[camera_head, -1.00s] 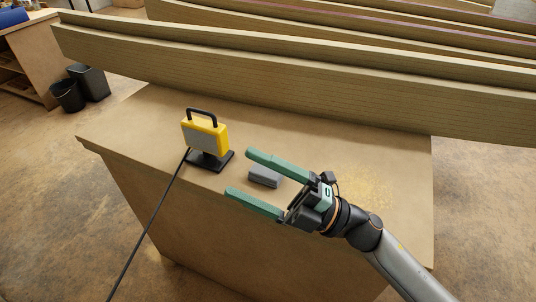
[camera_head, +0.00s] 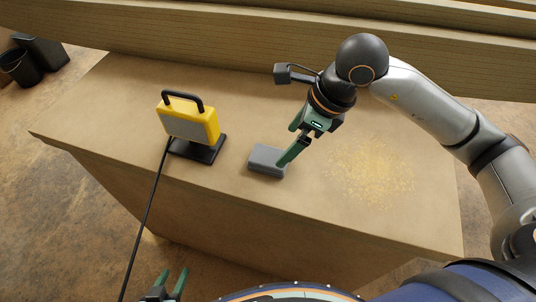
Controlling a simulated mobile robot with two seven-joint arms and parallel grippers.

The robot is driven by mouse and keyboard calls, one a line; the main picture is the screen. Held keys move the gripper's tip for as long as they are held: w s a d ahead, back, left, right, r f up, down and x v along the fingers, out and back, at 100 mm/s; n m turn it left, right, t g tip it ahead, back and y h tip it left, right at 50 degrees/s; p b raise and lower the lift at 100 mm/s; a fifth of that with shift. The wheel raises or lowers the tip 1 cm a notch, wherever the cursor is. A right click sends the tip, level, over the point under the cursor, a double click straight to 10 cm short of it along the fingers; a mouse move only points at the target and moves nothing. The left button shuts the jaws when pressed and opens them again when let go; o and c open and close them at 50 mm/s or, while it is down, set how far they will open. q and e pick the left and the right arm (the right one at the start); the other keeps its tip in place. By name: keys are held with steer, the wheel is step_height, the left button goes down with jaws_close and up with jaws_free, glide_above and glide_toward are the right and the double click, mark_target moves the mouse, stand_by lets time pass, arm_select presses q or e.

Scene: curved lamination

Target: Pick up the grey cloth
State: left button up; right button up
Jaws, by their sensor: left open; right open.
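The grey cloth (camera_head: 263,158) is a small folded block lying on the brown bench top (camera_head: 235,105) near its front edge. My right gripper (camera_head: 288,148) points down at the cloth's right end, open. One green fingertip overlaps the cloth's right edge in the picture; I cannot tell whether it touches. The other finger is partly hidden behind the gripper body. My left gripper (camera_head: 173,281) is low at the bottom edge, in front of the bench, open and empty, away from the cloth.
A yellow work lamp (camera_head: 189,122) on a black base stands left of the cloth, its black cable (camera_head: 148,215) running over the front edge. Sawdust (camera_head: 370,172) lies to the right. Long curved wooden beams (camera_head: 220,45) span the back. Black bins (camera_head: 38,55) stand at the far left.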

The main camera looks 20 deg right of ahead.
mark_target(272, 156)
steer(key=shift+x, duration=1.15)
steer(key=x, duration=0.3)
steer(key=p+x, duration=0.1)
steer(key=x, duration=0.1)
steer(key=shift+w+a+f, duration=0.15)
steer(key=shift+w+a, duration=0.15)
steer(key=shift+w, duration=0.05)
steer(key=c, duration=1.3)
